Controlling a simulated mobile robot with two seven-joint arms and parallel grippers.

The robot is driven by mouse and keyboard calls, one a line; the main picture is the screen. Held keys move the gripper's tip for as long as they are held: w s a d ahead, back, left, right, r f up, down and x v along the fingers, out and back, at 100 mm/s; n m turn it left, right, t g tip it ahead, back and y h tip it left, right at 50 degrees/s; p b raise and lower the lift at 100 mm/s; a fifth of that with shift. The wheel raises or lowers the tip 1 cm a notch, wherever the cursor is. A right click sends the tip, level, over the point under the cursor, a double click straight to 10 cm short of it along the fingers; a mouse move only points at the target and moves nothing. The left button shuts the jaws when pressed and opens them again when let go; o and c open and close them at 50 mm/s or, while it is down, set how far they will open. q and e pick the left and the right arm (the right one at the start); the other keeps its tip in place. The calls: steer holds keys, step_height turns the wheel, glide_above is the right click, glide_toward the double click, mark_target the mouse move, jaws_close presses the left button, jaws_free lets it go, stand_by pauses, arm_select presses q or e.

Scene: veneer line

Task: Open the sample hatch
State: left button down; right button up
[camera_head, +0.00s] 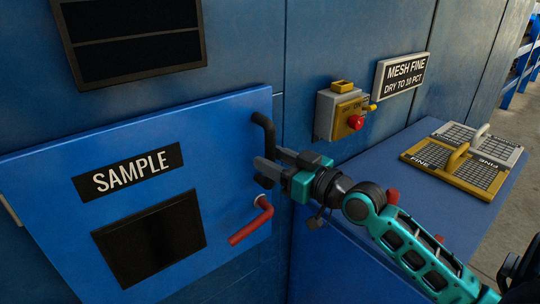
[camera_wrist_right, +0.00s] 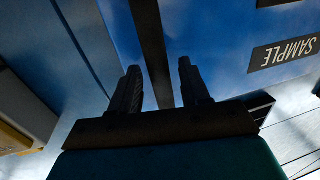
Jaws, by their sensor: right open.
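The sample hatch (camera_head: 60,180) is a blue panel with a black SAMPLE label and a dark window, at the left of the head view. A black bar handle (camera_head: 263,127) stands upright at its right edge. A red lever (camera_head: 250,227) sits below the handle, slanting down to the left. My right gripper (camera_head: 264,170) is open at the lower part of the handle. In the right wrist view the dark handle (camera_wrist_right: 150,40) runs between the two open fingers (camera_wrist_right: 159,72); contact cannot be told. My left gripper is out of view.
A control box (camera_head: 340,112) with a red button is on the wall right of the hatch, beside a MESH FINE sign (camera_head: 402,72). A blue counter (camera_head: 395,150) below holds yellow and white mesh screens (camera_head: 455,165). A dark vent panel (camera_head: 130,40) is above the hatch.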

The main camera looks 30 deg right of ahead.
steer(key=shift+w+a, duration=0.2)
steer(key=shift+w, duration=0.45)
jaws_close()
